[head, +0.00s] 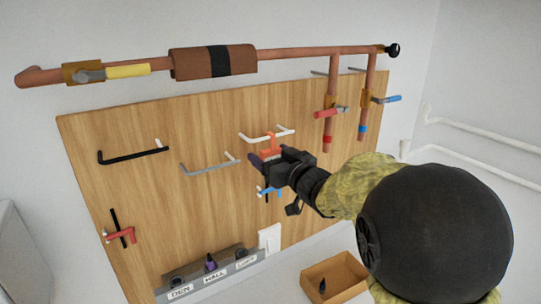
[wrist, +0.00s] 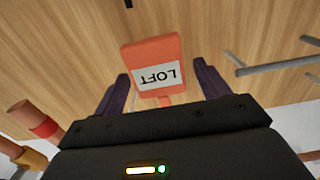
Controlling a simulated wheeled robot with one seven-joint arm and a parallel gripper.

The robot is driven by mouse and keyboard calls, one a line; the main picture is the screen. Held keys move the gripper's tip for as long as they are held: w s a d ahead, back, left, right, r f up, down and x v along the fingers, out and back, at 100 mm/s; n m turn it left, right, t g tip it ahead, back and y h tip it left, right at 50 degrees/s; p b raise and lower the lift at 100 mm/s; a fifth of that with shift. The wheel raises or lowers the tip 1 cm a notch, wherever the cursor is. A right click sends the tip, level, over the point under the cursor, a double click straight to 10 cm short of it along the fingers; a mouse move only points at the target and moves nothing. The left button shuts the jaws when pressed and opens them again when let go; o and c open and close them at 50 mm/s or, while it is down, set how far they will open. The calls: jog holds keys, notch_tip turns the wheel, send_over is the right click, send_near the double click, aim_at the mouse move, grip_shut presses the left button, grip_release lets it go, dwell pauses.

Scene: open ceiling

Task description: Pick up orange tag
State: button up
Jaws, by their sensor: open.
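The orange tag (wrist: 152,52) bears a white label reading LOFT, upside down in the wrist view. It lies between the purple fingers of my gripper (wrist: 163,82), with a gap to each finger. In the head view the tag (head: 270,142) shows partly behind my gripper (head: 262,158), near a white hook (head: 262,137) on the wooden board. I cannot tell whether it hangs on that hook. My gripper is open and holds nothing.
The wooden board (head: 185,125) also carries a black hook (head: 133,156), a grey hook (head: 210,167) and red and blue valve handles. Copper pipes (head: 290,53) run above and at right. A labelled grey rack (head: 212,275) and an open box (head: 345,270) sit below.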

jog(key=shift+p+x, duration=0.35)
jog(key=shift+x, duration=0.8)
jog(key=shift+w+a, duration=0.15)
jog(key=shift+s, duration=0.2)
jog(key=shift+w+d, duration=0.1)
jog(key=shift+d, duration=0.25)
jog(key=shift+a, duration=0.15)
jog(key=shift+c, duration=1.3)
jog(key=shift+a, duration=0.1)
jog(key=c, duration=0.8)
jog(key=shift+r, duration=0.25)
jog(key=b+v, duration=0.6)
jog(key=v, duration=1.2)
jog(key=shift+r, duration=0.45)
